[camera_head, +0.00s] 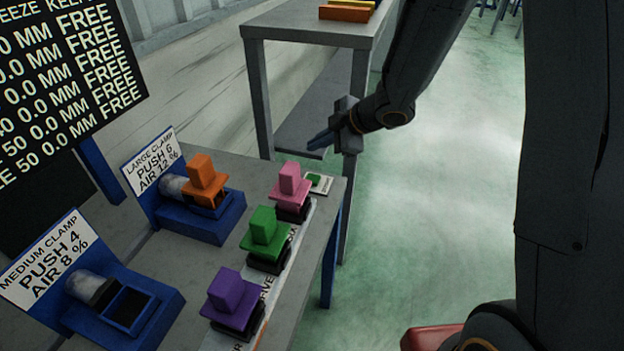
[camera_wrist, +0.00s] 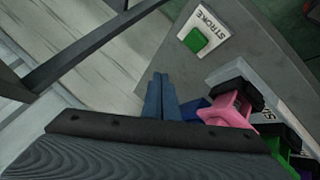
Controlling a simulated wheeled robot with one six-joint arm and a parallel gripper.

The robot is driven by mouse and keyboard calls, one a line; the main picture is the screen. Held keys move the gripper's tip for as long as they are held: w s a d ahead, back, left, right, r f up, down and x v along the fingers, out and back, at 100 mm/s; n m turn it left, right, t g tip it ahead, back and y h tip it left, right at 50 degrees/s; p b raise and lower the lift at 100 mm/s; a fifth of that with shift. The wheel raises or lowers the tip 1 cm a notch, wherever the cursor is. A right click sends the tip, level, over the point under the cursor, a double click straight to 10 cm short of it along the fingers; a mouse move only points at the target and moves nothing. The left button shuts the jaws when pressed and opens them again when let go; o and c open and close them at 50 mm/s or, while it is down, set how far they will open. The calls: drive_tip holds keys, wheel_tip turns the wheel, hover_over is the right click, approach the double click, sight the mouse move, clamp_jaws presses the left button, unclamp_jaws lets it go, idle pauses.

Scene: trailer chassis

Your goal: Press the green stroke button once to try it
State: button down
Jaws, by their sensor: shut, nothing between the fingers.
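The green stroke button (camera_head: 316,179) sits on a small white plate near the far right corner of the grey bench, beside the pink block. In the wrist view the button (camera_wrist: 195,40) stands on its plate marked STROKE. My gripper (camera_head: 318,143) is above and beyond that corner in the head view, apart from the button. In the wrist view my gripper's blue fingers (camera_wrist: 161,82) are together and empty, pointing toward the bench edge near the button plate.
Pink (camera_head: 290,182), green (camera_head: 264,232) and purple (camera_head: 234,296) blocks stand in a row on the bench. An orange block (camera_head: 205,178) sits in the large clamp fixture (camera_head: 214,223). A medium clamp fixture (camera_head: 160,312) is in front. A grey table (camera_head: 310,30) stands behind.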

drive_tip(key=b, duration=0.6)
hover_over(317, 180)
drive_tip(key=f, duration=0.5)
drive_tip(key=shift+w+f, duration=0.2)
drive_tip(key=shift+f, duration=0.15)
drive_tip(key=shift+a+f+b, duration=0.1)
drive_tip(key=shift+f+b, duration=0.85)
drive_tip(key=shift+f, duration=0.2)
drive_tip(key=shift+f, duration=0.4)
drive_tip(key=shift+s+f+b, duration=0.1)
drive_tip(key=shift+f+b, duration=0.35)
drive_tip(key=shift+f, duration=0.1)
idle(0.9)
drive_tip(key=shift+r, duration=0.1)
idle(0.3)
drive_tip(key=shift+r+p, duration=0.85)
drive_tip(key=shift+p, duration=0.3)
